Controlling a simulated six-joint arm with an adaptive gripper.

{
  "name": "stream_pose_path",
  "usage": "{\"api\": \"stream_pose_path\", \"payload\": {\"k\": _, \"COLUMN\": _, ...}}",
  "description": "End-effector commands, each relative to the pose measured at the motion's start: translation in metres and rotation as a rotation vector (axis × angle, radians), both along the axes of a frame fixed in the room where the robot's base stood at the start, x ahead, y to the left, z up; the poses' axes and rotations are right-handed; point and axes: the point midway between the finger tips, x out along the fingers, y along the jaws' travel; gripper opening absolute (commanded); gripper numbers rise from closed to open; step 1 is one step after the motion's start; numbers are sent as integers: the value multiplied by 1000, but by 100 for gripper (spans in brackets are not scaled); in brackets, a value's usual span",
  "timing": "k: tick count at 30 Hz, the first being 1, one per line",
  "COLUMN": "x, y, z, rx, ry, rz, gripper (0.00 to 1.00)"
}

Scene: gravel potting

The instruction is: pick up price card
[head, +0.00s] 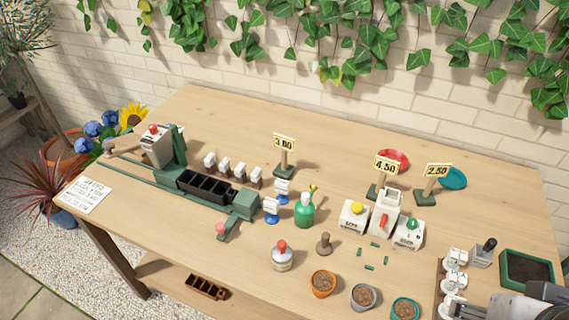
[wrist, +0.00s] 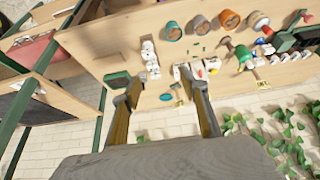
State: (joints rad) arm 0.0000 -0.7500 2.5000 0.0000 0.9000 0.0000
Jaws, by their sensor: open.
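Grey parts of my arm show at the lower right of the head view.
A red disc (head: 394,158) and a teal disc (head: 453,179) lie behind the cards. Pots of gravel (head: 323,283) line the front edge. Ivy hangs on the brick wall behind.

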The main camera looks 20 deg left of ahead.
Motion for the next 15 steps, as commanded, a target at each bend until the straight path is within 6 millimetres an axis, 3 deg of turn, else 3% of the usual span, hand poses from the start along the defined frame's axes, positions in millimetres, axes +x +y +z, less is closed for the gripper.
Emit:
{"api": "stream_pose_path", "payload": {"k": 8, "x": 7, "y": 2, "z": 4, "rx": 2, "ry": -1, "rz": 7, "gripper": 44}}
{"api": "stream_pose_path", "payload": {"k": 15, "x": 37, "y": 13, "z": 18, "rx": 11, "ry": -3, "rz": 35, "gripper": 44}}
